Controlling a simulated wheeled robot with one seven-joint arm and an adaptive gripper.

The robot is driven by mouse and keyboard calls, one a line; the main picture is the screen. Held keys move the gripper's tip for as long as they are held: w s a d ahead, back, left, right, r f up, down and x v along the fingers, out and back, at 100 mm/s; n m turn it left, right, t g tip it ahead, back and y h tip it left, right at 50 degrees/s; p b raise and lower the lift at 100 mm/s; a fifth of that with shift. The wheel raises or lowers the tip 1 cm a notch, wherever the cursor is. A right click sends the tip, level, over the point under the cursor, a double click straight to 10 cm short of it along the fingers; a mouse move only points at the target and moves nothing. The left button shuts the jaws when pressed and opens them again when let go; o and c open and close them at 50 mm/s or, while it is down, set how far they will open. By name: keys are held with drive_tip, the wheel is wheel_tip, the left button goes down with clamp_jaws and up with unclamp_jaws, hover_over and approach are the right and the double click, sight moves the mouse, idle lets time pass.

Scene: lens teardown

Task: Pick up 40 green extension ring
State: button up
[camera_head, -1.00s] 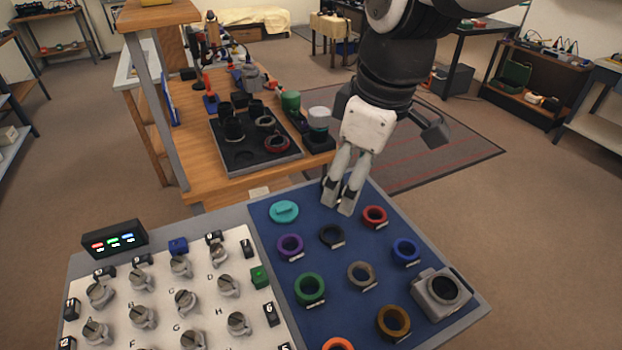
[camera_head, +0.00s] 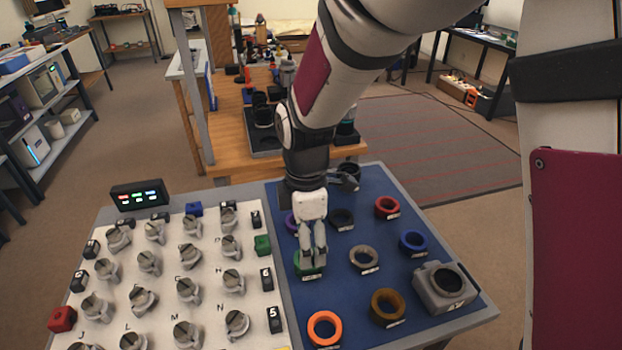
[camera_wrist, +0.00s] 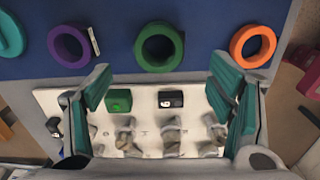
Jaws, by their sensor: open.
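The green extension ring (camera_head: 301,264) stands on the blue mat beside the white knob board, partly hidden behind my gripper in the head view. In the wrist view the green ring (camera_wrist: 159,46) lies flat, whole and unobstructed, near the top middle. My gripper (camera_head: 313,262) is over the ring in the head view. In the wrist view my gripper (camera_wrist: 165,85) is open, its green-padded fingers wide apart and empty, with the ring between and beyond them in the picture. Whether the fingertips touch the ring cannot be told.
A purple ring (camera_wrist: 69,46) and an orange ring (camera_wrist: 252,45) flank the green one. A grey ring (camera_head: 364,258), a brown ring (camera_head: 388,307) and a camera body (camera_head: 443,288) stand on the blue mat (camera_head: 340,290). The knob board (camera_head: 205,322) is left.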

drive_tip(key=shift+d+f+b, duration=0.15)
drive_tip(key=shift+f+b, duration=0.4)
drive_tip(key=shift+f, duration=3.05)
drive_tip(key=c, duration=1.3)
